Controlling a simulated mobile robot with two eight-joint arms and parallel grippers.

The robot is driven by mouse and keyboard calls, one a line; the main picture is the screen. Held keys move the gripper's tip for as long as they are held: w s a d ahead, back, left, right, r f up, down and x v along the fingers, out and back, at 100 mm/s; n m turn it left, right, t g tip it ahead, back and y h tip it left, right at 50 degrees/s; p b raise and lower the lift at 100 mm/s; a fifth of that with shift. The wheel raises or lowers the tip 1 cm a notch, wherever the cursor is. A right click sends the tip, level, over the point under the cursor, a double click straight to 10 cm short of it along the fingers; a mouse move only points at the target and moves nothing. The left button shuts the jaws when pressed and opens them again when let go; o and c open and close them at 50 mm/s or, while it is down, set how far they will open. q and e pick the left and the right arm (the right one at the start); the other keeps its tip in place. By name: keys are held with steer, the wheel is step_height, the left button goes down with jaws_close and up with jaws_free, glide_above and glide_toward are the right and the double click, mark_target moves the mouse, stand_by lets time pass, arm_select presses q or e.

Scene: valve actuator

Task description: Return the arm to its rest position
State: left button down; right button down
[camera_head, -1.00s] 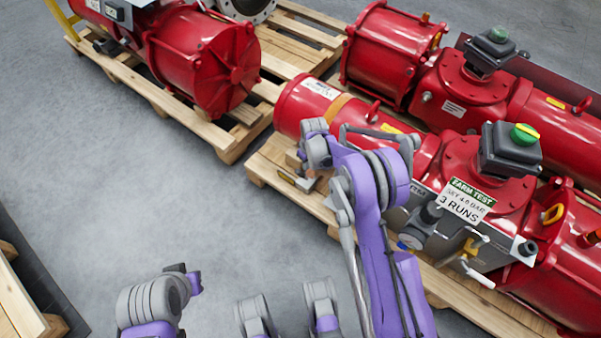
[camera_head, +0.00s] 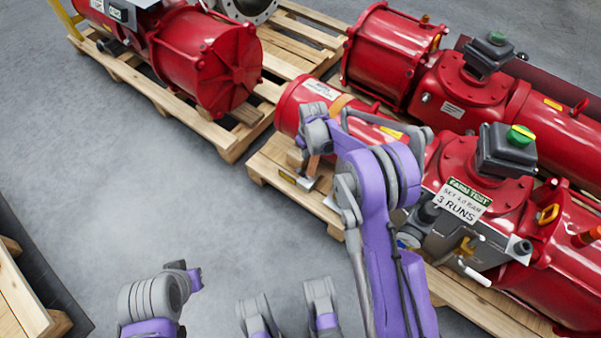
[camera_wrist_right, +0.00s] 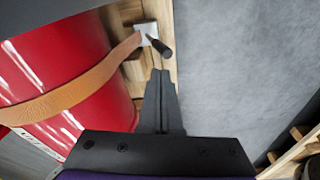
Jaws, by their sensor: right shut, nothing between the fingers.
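My right arm (camera_head: 385,230) rises from the bottom of the head view, bends at a purple elbow and reaches left over the near red actuator's pallet. In the right wrist view my right gripper (camera_wrist_right: 160,74) is shut and empty, with its dark fingers together. They point toward a small silver plate with a black handle (camera_wrist_right: 148,36) on the pallet, apart from it as far as I can tell. In the head view the fingertips cannot be made out. Part of my left arm (camera_head: 152,302) shows at the bottom left; its gripper is not visible.
The near red actuator (camera_head: 480,180) carries a "3 RUNS" sign (camera_head: 464,202) and an orange strap (camera_wrist_right: 75,92). It lies on a wooden pallet (camera_head: 478,308). Another red actuator (camera_head: 215,65) lies at upper left. Grey floor (camera_head: 110,190) is open at left.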

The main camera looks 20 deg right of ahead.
stand_by(0.4)
